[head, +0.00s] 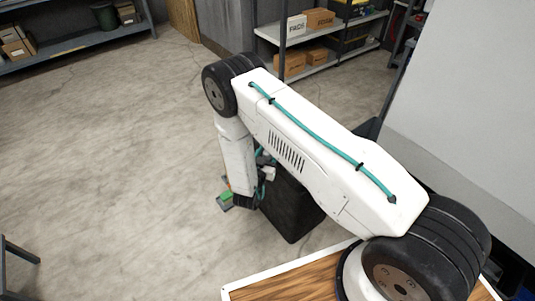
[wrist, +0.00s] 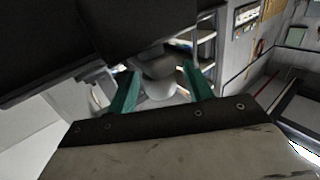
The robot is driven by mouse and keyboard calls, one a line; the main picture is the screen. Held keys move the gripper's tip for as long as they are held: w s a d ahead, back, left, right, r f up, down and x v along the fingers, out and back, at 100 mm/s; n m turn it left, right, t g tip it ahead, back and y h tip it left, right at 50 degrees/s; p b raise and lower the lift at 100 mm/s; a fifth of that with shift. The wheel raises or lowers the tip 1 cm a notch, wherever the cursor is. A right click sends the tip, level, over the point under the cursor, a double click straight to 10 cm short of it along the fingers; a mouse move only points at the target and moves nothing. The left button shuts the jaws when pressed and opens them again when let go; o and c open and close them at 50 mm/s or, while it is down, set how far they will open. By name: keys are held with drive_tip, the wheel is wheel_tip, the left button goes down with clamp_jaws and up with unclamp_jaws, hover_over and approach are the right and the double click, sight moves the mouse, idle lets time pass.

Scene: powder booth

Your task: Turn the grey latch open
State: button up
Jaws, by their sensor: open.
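In the wrist view my gripper (wrist: 162,69) shows two teal fingers spread apart, with nothing visibly clamped between them. A grey rounded form (wrist: 160,90) shows between and beyond the fingers. It may be the grey latch, but its shape is too unclear to be sure, and I cannot tell whether it touches a finger. A large dark surface (wrist: 45,45) fills the upper left, close to the fingers. In the head view my arm reaches down beside a black box-like body (head: 291,208). My fingers and any latch cannot be made out clearly there.
A shelf with cardboard boxes (head: 320,18) stands at the back, and another shelf (head: 75,50) at the upper left. A pale wall panel (head: 460,90) is on the right. Open concrete floor (head: 110,180) lies left.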

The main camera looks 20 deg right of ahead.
drive_tip(key=c, duration=1)
drive_tip(key=shift+o, duration=0.2)
drive_tip(key=shift+n+t+y, duration=0.3)
drive_tip(key=n+t+y, duration=0.1)
drive_tip(key=n+y, duration=0.1)
drive_tip(key=y, duration=0.2)
drive_tip(key=n+t+y, duration=0.2)
drive_tip(key=n+y, duration=0.1)
drive_tip(key=shift+d+y, duration=0.15)
drive_tip(key=shift+y, duration=0.25)
drive_tip(key=n+y, duration=0.3)
drive_tip(key=y, duration=0.1)
drive_tip(key=n+y, duration=0.3)
drive_tip(key=y, duration=0.1)
drive_tip(key=shift+g+y, duration=0.4)
drive_tip(key=shift+y, duration=0.3)
drive_tip(key=o, duration=1)
drive_tip(key=shift+c, duration=0.2)
